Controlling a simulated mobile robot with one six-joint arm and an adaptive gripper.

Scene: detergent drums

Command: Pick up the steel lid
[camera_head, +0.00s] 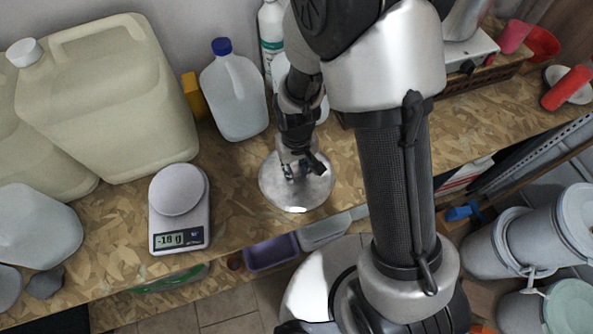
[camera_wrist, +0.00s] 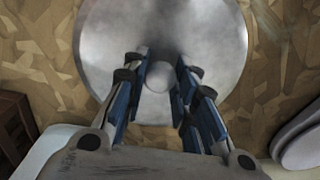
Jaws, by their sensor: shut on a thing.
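The steel lid (camera_head: 312,199) is a round, shiny grey disc over the chipboard bench, in the middle of the head view. In the wrist view the lid (camera_wrist: 205,28) fills the top middle, with its round knob (camera_wrist: 158,77) at its centre. My gripper (camera_head: 293,174) is above the lid, pointing down. In the wrist view, the blue-padded fingers of my gripper (camera_wrist: 158,72) stand on either side of the knob and are shut on it. My fingers hide part of the lid's near side. I cannot tell whether the lid touches the bench.
A kitchen scale (camera_head: 180,215) stands left of the lid. A clear jug with a blue cap (camera_head: 236,95) and a white bottle (camera_head: 270,35) stand behind it. Large beige canisters (camera_head: 105,95) crowd the left. The chipboard bench (camera_head: 240,200) is bare between scale and lid.

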